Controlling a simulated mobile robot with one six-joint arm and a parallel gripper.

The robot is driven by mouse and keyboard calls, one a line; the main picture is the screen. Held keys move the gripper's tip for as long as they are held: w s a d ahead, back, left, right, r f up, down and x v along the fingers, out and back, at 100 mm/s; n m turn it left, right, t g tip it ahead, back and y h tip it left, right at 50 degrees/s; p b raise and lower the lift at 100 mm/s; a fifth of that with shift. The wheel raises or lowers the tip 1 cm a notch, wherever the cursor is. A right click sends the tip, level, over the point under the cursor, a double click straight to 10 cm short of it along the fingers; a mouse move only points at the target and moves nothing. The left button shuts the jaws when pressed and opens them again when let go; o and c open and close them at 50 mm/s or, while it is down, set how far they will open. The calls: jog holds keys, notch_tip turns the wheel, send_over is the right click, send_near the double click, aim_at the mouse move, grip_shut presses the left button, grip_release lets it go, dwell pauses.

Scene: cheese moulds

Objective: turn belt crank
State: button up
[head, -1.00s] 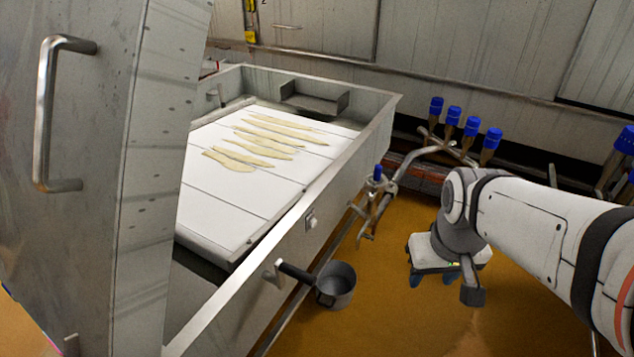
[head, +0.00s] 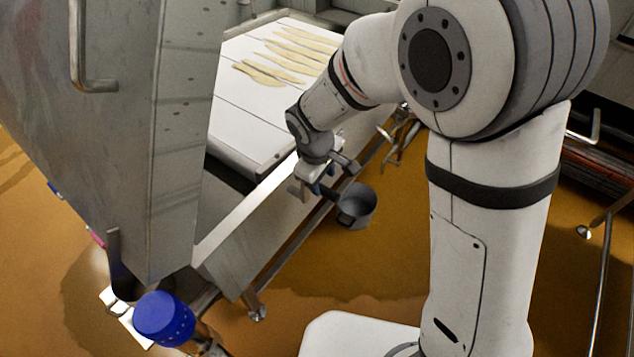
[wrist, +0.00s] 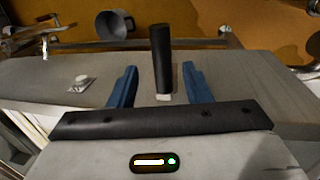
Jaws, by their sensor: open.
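The belt crank's black handle (wrist: 161,58) stands out from the side of the steel belt trough (wrist: 225,88). In the head view the handle (head: 329,194) is partly covered by my gripper (head: 318,182), and the crank's metal arm (head: 297,191) shows to its left. In the wrist view my gripper (wrist: 159,68) is open, with one blue finger on each side of the handle and a visible gap at both sides. The handle's base is near a small pale patch on the trough.
A grey pot (head: 356,205) is close to the right of the handle, and it also shows in the wrist view (wrist: 115,23). A tall steel cabinet (head: 165,120) stands at left. The white belt (head: 240,110) carries several pale strips.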

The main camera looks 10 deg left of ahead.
aim_at(325, 187)
jog(key=f, duration=0.4)
jog(key=shift+w+d+f, duration=0.1)
jog(key=shift+w+d, duration=0.05)
jog(key=shift+w, duration=0.25)
jog(key=shift+c, duration=0.4)
grip_shut()
